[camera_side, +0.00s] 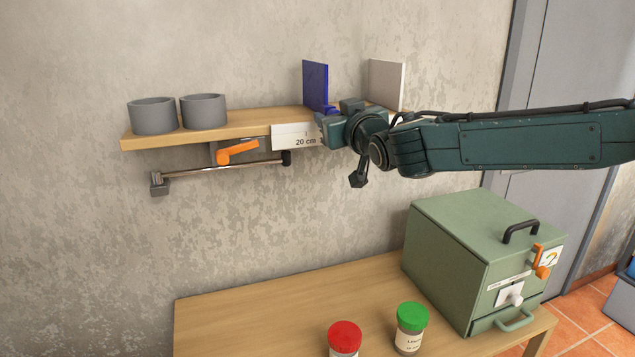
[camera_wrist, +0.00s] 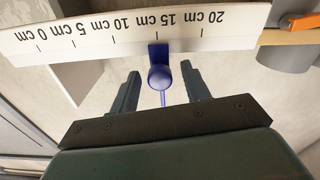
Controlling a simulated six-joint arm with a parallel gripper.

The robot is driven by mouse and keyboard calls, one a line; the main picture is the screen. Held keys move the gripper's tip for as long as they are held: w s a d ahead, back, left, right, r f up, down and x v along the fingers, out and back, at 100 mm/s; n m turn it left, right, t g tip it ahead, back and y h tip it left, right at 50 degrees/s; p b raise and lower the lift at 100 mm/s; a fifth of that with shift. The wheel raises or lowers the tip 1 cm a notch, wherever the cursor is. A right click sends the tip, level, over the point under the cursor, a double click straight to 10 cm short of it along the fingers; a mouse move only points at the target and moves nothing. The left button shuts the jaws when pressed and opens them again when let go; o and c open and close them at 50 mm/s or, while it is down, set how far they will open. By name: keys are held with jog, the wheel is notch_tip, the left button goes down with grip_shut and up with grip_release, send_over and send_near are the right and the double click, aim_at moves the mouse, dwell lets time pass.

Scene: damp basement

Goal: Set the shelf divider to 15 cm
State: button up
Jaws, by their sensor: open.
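The blue shelf divider (camera_side: 315,85) stands upright on the wooden shelf (camera_side: 230,130). In the wrist view its blue tab with a round knob (camera_wrist: 159,77) hangs over the white scale strip (camera_wrist: 230,30), which reads upside down from 0 to 20 cm. My gripper (camera_wrist: 160,73) is open, with one finger on each side of the knob and a gap to both. In the side view my gripper (camera_side: 328,125) hides the divider's foot and most of the scale.
A pale upright panel (camera_side: 386,83) stands to the divider's right. Two grey pots (camera_side: 153,116) stand at the shelf's left end. An orange lever (camera_side: 238,151) and a metal rod (camera_side: 220,169) are under the shelf. A green box (camera_side: 455,260) and two lidded jars (camera_side: 411,325) stand on the table below.

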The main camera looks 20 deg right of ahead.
jog(key=s, duration=1.1)
dwell(0.3)
jog(key=s+d+f+m+g+h, duration=0.1)
jog(key=s+d+g, duration=0.2)
jog(key=s+d, duration=0.45)
jog(key=s+d+f+m+g, duration=0.1)
jog(key=s+d+g, duration=0.3)
jog(key=d, duration=0.6)
jog(key=s+d+f+g, duration=0.1)
jog(key=s+f, duration=0.2)
jog(key=s, duration=0.6)
jog(key=s+d+f+g, duration=0.2)
jog(key=s+f, duration=0.1)
jog(key=s, duration=0.6)
jog(key=s+d+f+g+y, duration=0.1)
jog(key=s+d+f+g, duration=0.1)
jog(key=s, duration=0.6)
jog(key=shift+s+d+f, duration=0.25)
jog(key=shift+s+f, duration=0.15)
jog(key=shift+f, duration=0.3)
